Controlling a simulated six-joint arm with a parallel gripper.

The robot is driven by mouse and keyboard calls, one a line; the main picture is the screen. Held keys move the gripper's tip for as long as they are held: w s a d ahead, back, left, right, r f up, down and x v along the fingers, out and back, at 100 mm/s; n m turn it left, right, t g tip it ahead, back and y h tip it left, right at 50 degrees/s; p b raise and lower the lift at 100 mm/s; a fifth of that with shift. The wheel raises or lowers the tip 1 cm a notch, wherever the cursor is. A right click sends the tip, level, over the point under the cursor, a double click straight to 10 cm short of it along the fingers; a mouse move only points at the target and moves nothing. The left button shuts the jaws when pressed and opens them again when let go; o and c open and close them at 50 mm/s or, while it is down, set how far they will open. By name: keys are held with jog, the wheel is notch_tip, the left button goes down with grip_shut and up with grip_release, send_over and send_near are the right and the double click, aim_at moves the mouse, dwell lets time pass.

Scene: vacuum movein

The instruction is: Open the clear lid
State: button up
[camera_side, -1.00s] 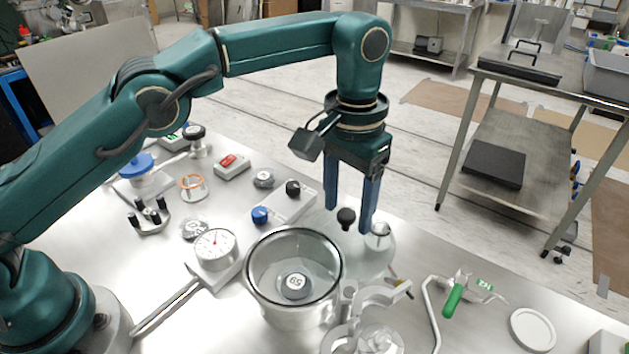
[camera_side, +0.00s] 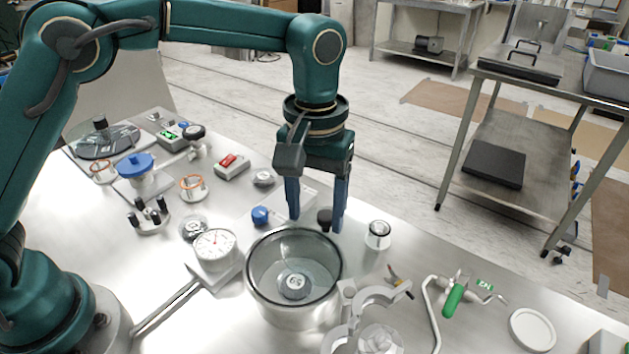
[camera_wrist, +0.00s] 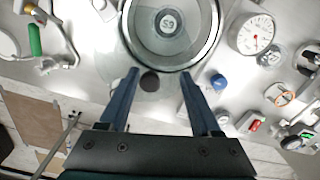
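A silvery round pot (camera_side: 262,305) stands upright at the table's front middle; it also shows at the top of the wrist view (camera_wrist: 211,50). A grey weight (camera_side: 295,286) shows inside it. A black knob (camera_side: 325,218) shows just behind the pot, and in the wrist view (camera_wrist: 149,82). A faint clear disc, likely the lid (camera_wrist: 115,88), shows around the knob; its edges and contact with the pot are hard to tell. My gripper (camera_side: 316,225) is open, pointing down behind the pot. The knob shows between its blue fingers, closer to one, and is not clamped.
A dial gauge (camera_side: 214,246) stands left of the pot, and a device with a blue knob (camera_side: 260,216) behind it. Clear holders (camera_side: 370,310) and a green-handled crank (camera_side: 455,297) stand to the right. A small glass jar (camera_side: 378,235) is right of my gripper.

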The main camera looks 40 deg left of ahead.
aim_at(283, 250)
jog(key=s+n, duration=0.1)
jog(key=s+a+n, duration=0.1)
jog(key=s+n, duration=0.1)
jog(key=shift+s+a+n, duration=0.1)
jog(key=shift+a+n, duration=0.05)
jog(key=shift+n, duration=0.15)
jog(key=shift+s+a+n, duration=0.1)
jog(key=shift+s+n, duration=0.95)
jog(key=shift+n, duration=0.15)
jog(key=shift+r, duration=0.3)
jog(key=s+a+r+n+t, duration=0.15)
jog(key=a+r, duration=0.35)
jog(key=r, duration=0.5)
jog(key=s+a+f+m+t, duration=0.4)
jog(key=s+a+m, duration=0.2)
jog(key=s+m, duration=0.2)
jog(key=shift+s+a+f, duration=0.15)
jog(key=shift+s+a, duration=0.1)
jog(key=shift+m, duration=0.25)
